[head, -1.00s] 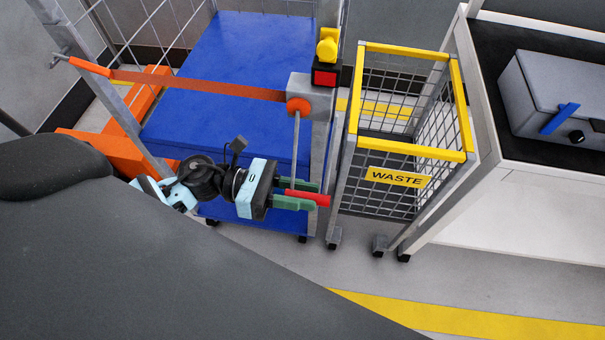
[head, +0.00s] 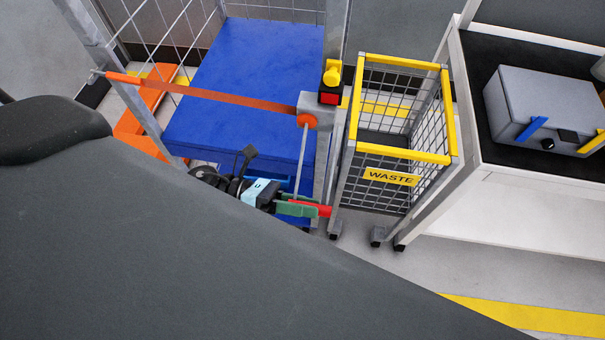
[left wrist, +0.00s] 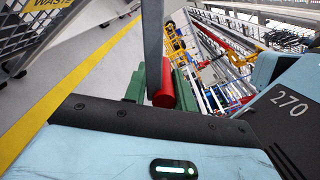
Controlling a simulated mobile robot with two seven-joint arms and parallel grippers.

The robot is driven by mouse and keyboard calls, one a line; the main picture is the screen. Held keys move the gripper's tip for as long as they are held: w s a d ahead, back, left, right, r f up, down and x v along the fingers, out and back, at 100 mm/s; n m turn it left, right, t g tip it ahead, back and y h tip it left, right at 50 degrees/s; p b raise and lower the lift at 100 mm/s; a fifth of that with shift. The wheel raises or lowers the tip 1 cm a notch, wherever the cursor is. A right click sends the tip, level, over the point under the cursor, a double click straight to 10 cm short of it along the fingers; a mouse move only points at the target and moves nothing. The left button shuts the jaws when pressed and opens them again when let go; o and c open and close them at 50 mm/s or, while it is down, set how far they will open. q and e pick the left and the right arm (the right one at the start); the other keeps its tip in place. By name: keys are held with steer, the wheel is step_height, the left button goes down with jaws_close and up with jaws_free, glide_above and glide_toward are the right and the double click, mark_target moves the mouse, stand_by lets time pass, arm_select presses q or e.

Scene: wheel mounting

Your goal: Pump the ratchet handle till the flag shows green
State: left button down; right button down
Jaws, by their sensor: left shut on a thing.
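The ratchet (head: 307,121) has an orange hub on a grey housing, at the end of an orange strap (head: 215,96). Its grey handle rod (head: 301,158) hangs down from the hub to a red grip (head: 325,211). My left gripper (head: 304,209) has its green fingers shut on this grip. In the left wrist view the red grip (left wrist: 164,90) sits between the fingers, with the rod rising from it. The flag (head: 329,98) shows red, in a dark box under a yellow part. My right gripper is not in view.
The strap crosses in front of a blue block (head: 240,75) in a wire-sided cart. A yellow-rimmed waste basket (head: 400,156) stands close right of the handle. A grey case (head: 545,105) lies on the bench at right. Floor is clear in front of the basket.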

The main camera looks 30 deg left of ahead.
arm_select(q)
steer(key=shift+r, duration=0.1)
steer(key=c, duration=1.3)
jaws_free()
steer(key=b+v, duration=0.1)
steer(key=v, duration=0.6)
steer(key=shift+s+a+b, duration=0.2)
steer(key=shift+a+b, duration=0.1)
steer(key=shift+a, duration=0.1)
